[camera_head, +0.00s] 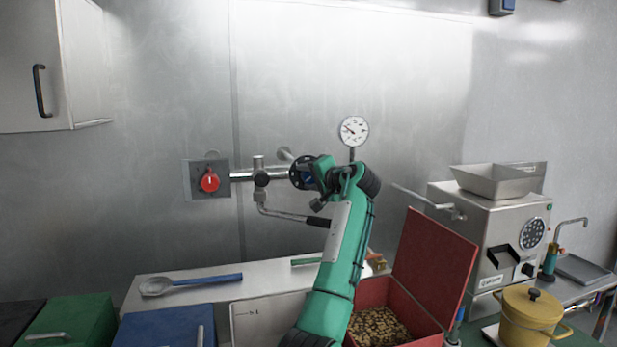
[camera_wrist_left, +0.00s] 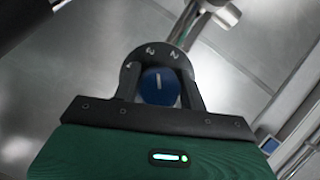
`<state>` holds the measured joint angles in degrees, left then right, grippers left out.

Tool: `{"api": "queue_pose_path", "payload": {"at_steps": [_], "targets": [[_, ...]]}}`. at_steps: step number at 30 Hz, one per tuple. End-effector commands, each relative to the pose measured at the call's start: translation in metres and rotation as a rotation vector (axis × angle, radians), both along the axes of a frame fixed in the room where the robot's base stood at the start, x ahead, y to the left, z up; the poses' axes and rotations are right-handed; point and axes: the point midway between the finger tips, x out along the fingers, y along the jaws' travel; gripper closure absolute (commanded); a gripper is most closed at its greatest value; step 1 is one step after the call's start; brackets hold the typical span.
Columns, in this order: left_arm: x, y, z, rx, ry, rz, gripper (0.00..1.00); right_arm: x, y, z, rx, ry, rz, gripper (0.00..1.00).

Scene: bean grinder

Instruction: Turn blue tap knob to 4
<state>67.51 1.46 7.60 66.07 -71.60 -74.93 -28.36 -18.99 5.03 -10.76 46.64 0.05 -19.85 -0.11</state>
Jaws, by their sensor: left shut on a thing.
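The blue tap knob (camera_wrist_left: 152,97) shows in the left wrist view, with a white pointer line on its face. The line points roughly upward, between the marks that look like 3 and 2. A dark round dial plate (camera_wrist_left: 158,58) with white numbers surrounds the knob. The mark at its upper left looks like a 4 but is small. My left gripper (camera_wrist_left: 160,90) is shut on the knob, one finger on each side. In the head view my left gripper (camera_head: 312,177) is at the dial on the wall pipe and mostly hides the knob. My right gripper is in neither view.
A red knob (camera_head: 209,180) is on the wall plate at left. A pressure gauge (camera_head: 353,131) rises just right of my gripper. A black-handled lever (camera_head: 316,221) hangs below the pipe. Under my arm stands an open red box (camera_head: 432,262) with beans.

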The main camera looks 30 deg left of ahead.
Motion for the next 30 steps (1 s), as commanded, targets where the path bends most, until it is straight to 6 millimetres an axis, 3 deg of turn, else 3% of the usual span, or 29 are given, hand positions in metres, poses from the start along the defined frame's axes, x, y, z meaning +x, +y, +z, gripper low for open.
{"api": "queue_pose_path", "payload": {"at_steps": [18,30], "targets": [[0.001,-0.001,0.000,-0.347,-0.409,-0.002,0.81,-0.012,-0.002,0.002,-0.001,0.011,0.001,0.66],[0.002,-0.001,0.000,-0.449,-0.530,-0.002,0.81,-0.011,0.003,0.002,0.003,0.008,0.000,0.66]]}}
